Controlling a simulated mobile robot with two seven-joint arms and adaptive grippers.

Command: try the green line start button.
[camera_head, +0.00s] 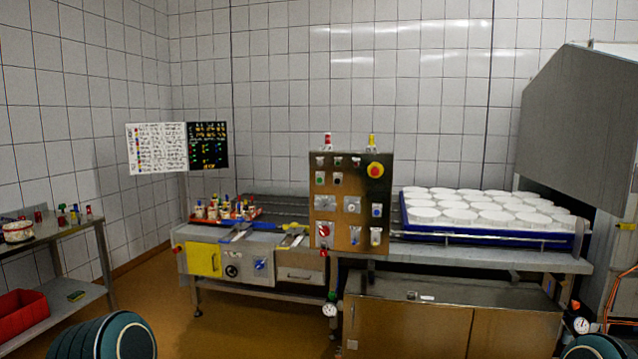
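The control panel (350,205) is a brownish metal box standing upright in the middle of the camera_head view, at the front of the line. A small green button (320,179) sits on its upper left, below a row of small dark fittings. Whether it is lit or pressed is too small to tell. A red mushroom button on a yellow ring (375,169) is at the panel's upper right. A red rotary switch (323,229) is at its lower left. Neither of my grippers is in view; only rounded dark teal arm parts show at the bottom left and bottom right corners.
A blue tray (490,237) of several white round moulds stands right of the panel. A conveyor table with a yellow panel (203,260) is to the left. A side table holds a red bin (22,312). Open brown floor (225,328) lies in front, left of the cabinet (410,325).

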